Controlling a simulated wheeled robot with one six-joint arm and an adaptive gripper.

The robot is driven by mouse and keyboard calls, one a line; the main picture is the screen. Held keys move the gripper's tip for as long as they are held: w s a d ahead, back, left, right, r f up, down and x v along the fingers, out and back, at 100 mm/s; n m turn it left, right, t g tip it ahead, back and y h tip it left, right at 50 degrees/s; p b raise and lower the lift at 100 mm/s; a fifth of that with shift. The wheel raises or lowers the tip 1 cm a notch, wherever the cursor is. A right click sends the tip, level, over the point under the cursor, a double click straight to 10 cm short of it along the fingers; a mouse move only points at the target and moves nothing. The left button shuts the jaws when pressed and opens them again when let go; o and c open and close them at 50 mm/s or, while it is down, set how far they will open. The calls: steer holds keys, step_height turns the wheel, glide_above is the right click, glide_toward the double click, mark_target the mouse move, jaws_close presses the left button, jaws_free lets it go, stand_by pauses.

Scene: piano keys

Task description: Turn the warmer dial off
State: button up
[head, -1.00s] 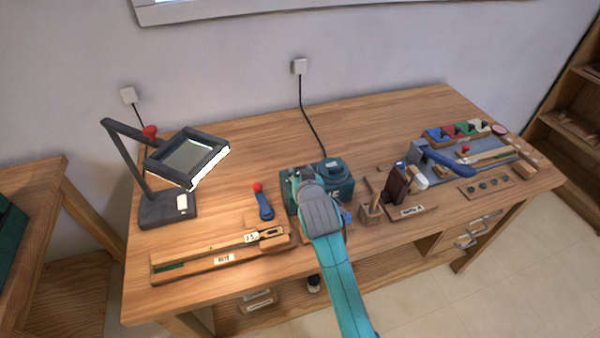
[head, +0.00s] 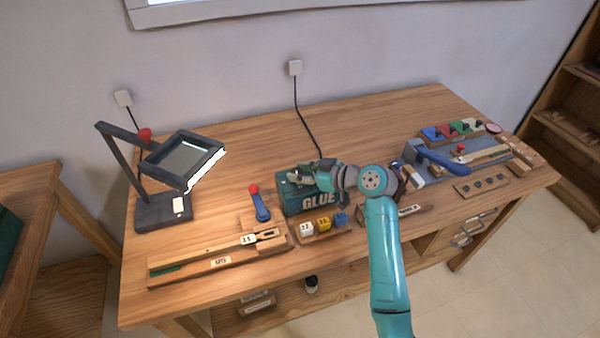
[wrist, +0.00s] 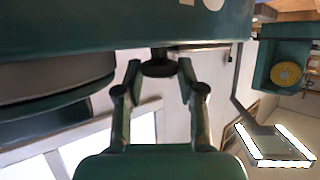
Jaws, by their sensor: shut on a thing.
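The teal glue warmer (head: 320,200), marked GLUE, stands near the middle of the bench. In the wrist view its teal body (wrist: 150,28) fills the top. A small dark round dial (wrist: 158,70) juts from it between my fingertips. My gripper (head: 299,174) is at the top left of the warmer, with my arm reaching in from the right. In the wrist view my gripper (wrist: 160,65) has a finger on each side of the dial and is shut on it. The dial is hidden in the head view, and I cannot read its setting.
Lettered cubes (head: 323,224) sit in front of the warmer. A blue lever with a red knob (head: 260,204) and a dark lamp (head: 164,209) stand to the left. Wooden holders and a blue-handled tool (head: 442,160) lie to the right. The back of the bench is mostly clear.

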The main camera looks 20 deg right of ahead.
mark_target(301, 173)
steer(key=shift+d+n+g+y, duration=0.1)
steer(key=shift+n+g+y, duration=0.4)
steer(key=shift+n+g, duration=0.1)
steer(key=shift+f, duration=0.1)
steer(key=o, duration=1.1)
steer(key=shift+w, duration=0.1)
step_height(301, 173, up, 10)
